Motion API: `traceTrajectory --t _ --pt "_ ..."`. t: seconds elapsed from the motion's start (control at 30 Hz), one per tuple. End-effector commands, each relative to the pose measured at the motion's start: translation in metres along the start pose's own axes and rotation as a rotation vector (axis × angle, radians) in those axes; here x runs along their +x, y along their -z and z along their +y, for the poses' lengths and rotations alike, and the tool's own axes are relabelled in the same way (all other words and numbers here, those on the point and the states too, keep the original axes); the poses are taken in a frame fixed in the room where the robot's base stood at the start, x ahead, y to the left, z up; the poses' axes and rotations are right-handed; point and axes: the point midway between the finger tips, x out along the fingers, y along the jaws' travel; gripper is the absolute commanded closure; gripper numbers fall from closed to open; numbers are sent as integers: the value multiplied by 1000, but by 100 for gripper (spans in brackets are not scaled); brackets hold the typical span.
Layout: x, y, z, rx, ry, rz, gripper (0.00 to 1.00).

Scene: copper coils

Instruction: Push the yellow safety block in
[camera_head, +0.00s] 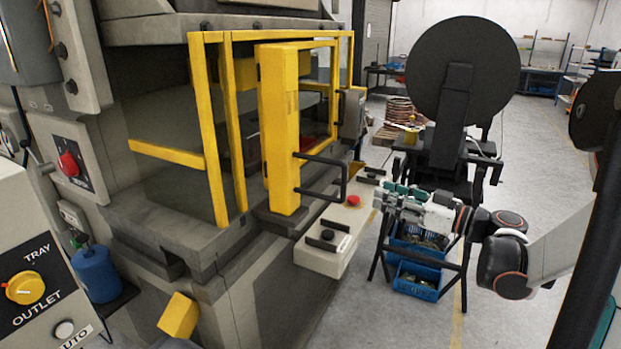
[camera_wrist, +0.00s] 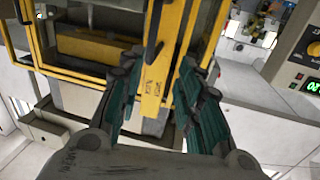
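A tall yellow block-like piece (camera_head: 280,145) stands upright at the machine's front opening, with a black handle on its right side. In the wrist view a yellow piece with small dark lettering (camera_wrist: 152,92) shows between my fingers; the lettering is too small to read. A smaller yellow block (camera_head: 179,315) sits tilted low at the machine's front corner. I cannot tell which is the safety block. My gripper (camera_head: 386,198) has teal fingers and is right of the black handle, apart from the tall piece. In the wrist view its fingers (camera_wrist: 158,78) are spread with nothing held.
A yellow guard frame (camera_head: 212,150) surrounds the press opening. A control box with a red button (camera_head: 352,200) juts out between the machine and my gripper. A black stand with a large disc (camera_head: 462,70) and blue bins (camera_head: 417,280) are near my arm. Open floor lies at right.

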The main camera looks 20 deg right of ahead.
Motion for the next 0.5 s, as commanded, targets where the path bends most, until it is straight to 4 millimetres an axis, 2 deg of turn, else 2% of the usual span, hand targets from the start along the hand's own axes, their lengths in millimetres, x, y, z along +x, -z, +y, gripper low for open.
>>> traceTrajectory --t 0.1,0.2,0.37,0.5 --pt "-14 -5 13 -39 -24 11 67" --pt "-11 -6 14 -49 -27 13 67" --pt "10 -6 14 -48 -24 12 67" --pt "38 -6 14 -47 -22 12 67"
